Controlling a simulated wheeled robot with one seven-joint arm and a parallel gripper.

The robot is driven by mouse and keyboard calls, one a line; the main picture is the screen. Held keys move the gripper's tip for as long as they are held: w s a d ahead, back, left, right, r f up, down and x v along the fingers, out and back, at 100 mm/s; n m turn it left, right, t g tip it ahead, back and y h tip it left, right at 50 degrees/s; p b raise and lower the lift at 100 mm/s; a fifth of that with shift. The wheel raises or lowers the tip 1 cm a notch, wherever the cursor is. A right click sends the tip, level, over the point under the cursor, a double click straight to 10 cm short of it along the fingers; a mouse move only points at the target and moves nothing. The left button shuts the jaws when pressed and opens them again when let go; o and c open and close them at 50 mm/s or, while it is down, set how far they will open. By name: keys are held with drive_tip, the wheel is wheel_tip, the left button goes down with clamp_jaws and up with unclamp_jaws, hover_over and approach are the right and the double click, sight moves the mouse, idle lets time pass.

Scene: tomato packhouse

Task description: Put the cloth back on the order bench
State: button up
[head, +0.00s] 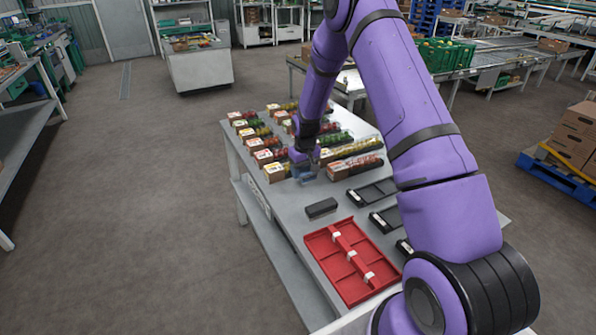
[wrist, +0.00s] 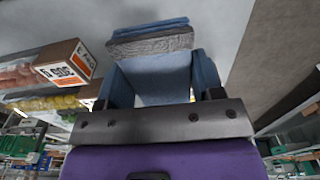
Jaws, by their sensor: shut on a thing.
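A blue cloth (wrist: 158,76) with a grey textured band across its far part sits in the jaws of my gripper (wrist: 160,95) in the wrist view. Its folded sides show near both dark finger mounts. The gripper is shut on the cloth, low over the grey bench top. I cannot tell whether the cloth touches the surface. My wrist hides part of it.
Several packed tomato trays (head: 262,157) stand in rows behind and beside my gripper. A dark grey block (head: 321,208), black trays (head: 372,191) and a red divided tray (head: 322,243) lie nearer. Bare bench shows left of the block. Open floor (head: 150,200) lies to the left.

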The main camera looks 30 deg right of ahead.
sight(304, 194)
drive_tip(key=shift+f, duration=0.75)
drive_tip(key=shift+d+f, duration=0.1)
drive_tip(key=shift+f, duration=3.15)
drive_tip(key=shift+f, duration=0.25)
drive_tip(key=o, duration=1.2)
drive_tip(key=c, duration=0.3)
drive_tip(key=shift+r, duration=3.45)
